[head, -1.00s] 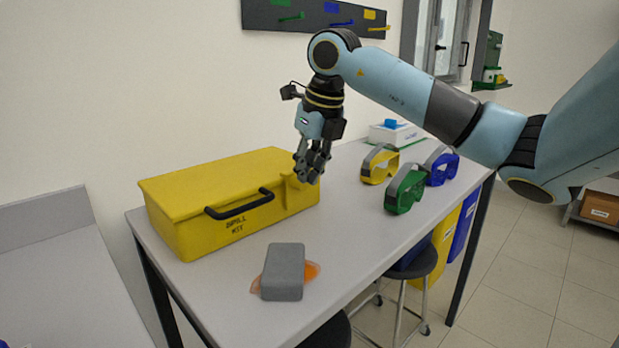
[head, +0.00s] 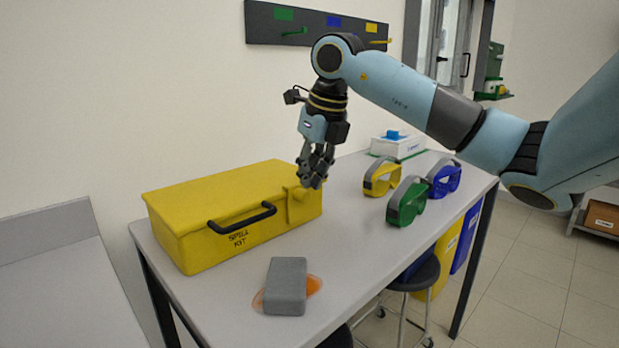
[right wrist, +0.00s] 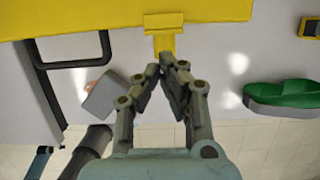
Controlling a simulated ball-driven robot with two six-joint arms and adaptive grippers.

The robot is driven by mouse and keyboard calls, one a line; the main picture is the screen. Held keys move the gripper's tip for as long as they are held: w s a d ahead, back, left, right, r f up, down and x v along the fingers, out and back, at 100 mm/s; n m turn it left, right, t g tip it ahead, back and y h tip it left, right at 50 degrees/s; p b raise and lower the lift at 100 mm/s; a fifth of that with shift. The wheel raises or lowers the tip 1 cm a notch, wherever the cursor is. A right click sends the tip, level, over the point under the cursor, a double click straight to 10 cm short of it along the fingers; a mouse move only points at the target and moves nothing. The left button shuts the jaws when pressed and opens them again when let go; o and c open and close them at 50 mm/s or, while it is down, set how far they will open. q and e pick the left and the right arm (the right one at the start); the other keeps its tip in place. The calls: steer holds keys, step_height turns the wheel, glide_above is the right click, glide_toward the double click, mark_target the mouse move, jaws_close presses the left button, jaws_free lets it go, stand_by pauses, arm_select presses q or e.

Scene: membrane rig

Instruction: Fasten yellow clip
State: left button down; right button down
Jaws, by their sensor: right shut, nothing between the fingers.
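A yellow spill kit box (head: 190,245) with a black handle stands on the grey table. The yellow clip (right wrist: 164,38) is at the lid's front edge, right of the handle, and extends toward my fingertips in the right wrist view. In the head view the clip (head: 298,206) shows on the box front near the right corner. I cannot tell whether it is latched. My right gripper (head: 313,181) is shut and empty, pointing down just above and beside the clip. Its fingertips (right wrist: 169,62) meet close to the clip's end; contact is unclear. My left gripper is not in view.
A grey block (head: 287,286) lies on an orange patch (head: 314,285) in front of the box. A rack (head: 300,24) hangs on the wall.

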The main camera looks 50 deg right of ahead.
steer(key=v, duration=1.1)
steer(key=shift+r, duration=0.3)
steer(key=shift+s, duration=0.1)
